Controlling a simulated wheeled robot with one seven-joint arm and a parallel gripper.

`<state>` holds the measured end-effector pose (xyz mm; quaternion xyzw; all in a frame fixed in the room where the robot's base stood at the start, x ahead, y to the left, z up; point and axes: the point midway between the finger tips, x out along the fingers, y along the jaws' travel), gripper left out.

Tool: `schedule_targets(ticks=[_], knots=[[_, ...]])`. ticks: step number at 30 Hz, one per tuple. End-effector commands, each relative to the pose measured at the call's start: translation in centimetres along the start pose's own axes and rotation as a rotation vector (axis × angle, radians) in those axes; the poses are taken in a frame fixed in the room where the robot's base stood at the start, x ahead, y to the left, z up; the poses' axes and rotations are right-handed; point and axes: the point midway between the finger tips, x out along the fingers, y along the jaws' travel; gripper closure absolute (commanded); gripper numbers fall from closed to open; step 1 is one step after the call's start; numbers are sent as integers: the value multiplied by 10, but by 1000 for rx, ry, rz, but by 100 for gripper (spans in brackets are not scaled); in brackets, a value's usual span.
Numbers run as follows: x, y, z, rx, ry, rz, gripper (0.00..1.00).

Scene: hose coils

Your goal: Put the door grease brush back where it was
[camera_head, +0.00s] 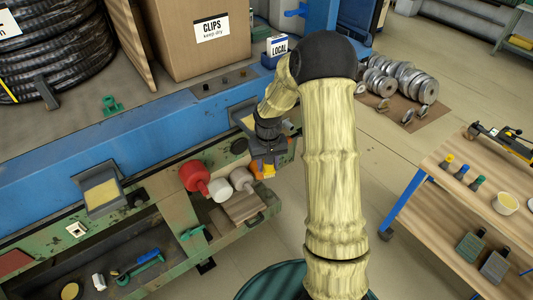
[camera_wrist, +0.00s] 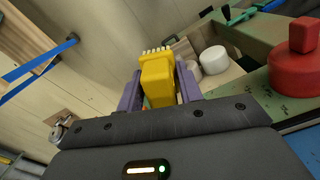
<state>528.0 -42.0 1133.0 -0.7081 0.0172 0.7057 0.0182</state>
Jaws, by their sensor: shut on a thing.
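My gripper (camera_head: 266,168) is shut on a yellow brush, taken to be the door grease brush (camera_wrist: 158,80). Its pale bristles point away from the palm in the wrist view, between the two purple fingers. In the head view only a bit of the yellow brush (camera_head: 268,171) shows below the dark gripper, at the right end of the green bench (camera_head: 150,205). I cannot tell whether the brush touches anything. It appears just right of the pale cylinders. The spot where it was before is not marked in view.
A red container (camera_head: 195,176), a white cylinder (camera_head: 220,189) and a pinkish one (camera_head: 242,179) stand close left of my gripper. A grey tray with a yellow inside (camera_head: 102,193) is farther left. The CLIPS carton (camera_head: 200,35) stands behind. A wooden table (camera_head: 455,185) is at right.

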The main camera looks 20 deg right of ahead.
Motion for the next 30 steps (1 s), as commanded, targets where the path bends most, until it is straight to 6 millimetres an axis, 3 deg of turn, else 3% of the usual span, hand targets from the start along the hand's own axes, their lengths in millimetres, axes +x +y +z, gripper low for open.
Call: schedule_targets(ticks=[1, 8, 15, 22, 30], knots=[[28, 1, 1, -25, -8, -4, 82], [142, -4, 10, -202, -10, -7, 82], [250, -28, 47, -392, -11, -1, 82], [299, -36, 81, -501, -9, 3, 82], [315, -37, 97, -550, -4, -1, 82]])
